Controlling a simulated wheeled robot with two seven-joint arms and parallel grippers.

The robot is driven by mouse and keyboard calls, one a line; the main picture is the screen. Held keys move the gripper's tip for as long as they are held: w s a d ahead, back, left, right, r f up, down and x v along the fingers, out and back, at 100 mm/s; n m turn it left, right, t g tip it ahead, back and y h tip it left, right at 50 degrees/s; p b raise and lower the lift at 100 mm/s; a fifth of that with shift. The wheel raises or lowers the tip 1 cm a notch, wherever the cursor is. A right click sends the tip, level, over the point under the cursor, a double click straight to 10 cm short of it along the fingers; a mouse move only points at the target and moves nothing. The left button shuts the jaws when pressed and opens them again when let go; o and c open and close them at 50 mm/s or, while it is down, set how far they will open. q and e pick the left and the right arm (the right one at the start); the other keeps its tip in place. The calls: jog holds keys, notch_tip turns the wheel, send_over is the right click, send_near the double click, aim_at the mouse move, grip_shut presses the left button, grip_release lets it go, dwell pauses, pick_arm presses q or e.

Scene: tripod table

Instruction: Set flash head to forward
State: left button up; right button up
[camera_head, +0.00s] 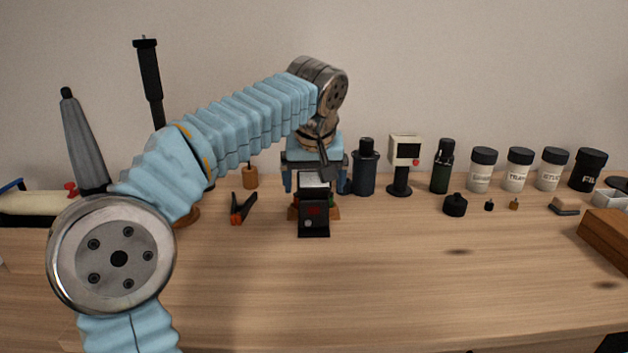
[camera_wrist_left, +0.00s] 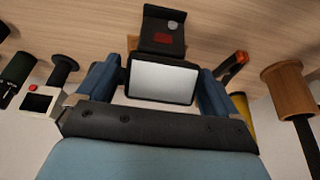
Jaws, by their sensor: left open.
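In the left wrist view, the pale-panelled head (camera_wrist_left: 161,82) lies between the open fingers of my left gripper (camera_wrist_left: 163,72), with small gaps visible. The flash body (camera_wrist_left: 162,32) extends beyond it. My right gripper is out of view.
An orange-black clamp (camera_head: 242,208) lies left of the flash. A dark canister (camera_head: 364,172) and a cream device (camera_head: 405,152) stand to its right, with several labelled jars (camera_head: 482,170) beyond. A wooden block (camera_head: 606,236) is at far right. The front tabletop is clear.

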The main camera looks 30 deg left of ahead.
pick_arm(q)
jog(key=shift+f, duration=0.1)
jog(key=c, duration=1)
jog(key=shift+f+b, duration=0.15)
jog(key=shift+b, duration=0.25)
jog(key=t+b, duration=0.1)
jog(key=b, duration=0.1)
jog(key=f+t+y+b, duration=0.1)
jog(key=b, duration=0.2)
jog(key=shift+s+d, duration=0.2)
jog(key=shift+s, duration=0.1)
jog(key=t+b, duration=0.1)
jog(key=b, duration=0.1)
jog(key=y+b, duration=0.1)
jog(key=b, duration=0.1)
jog(key=t+b, duration=0.1)
jog(key=b, duration=0.1)
jog(key=shift+s+d+f+t+y, duration=0.2)
jog(key=shift+s+f+t+y, duration=0.1)
jog(key=shift+f+y, duration=0.1)
jog(key=shift+r+t+b, duration=0.15)
jog(key=shift+t+b, duration=0.15)
jog(key=shift+b, duration=0.3)
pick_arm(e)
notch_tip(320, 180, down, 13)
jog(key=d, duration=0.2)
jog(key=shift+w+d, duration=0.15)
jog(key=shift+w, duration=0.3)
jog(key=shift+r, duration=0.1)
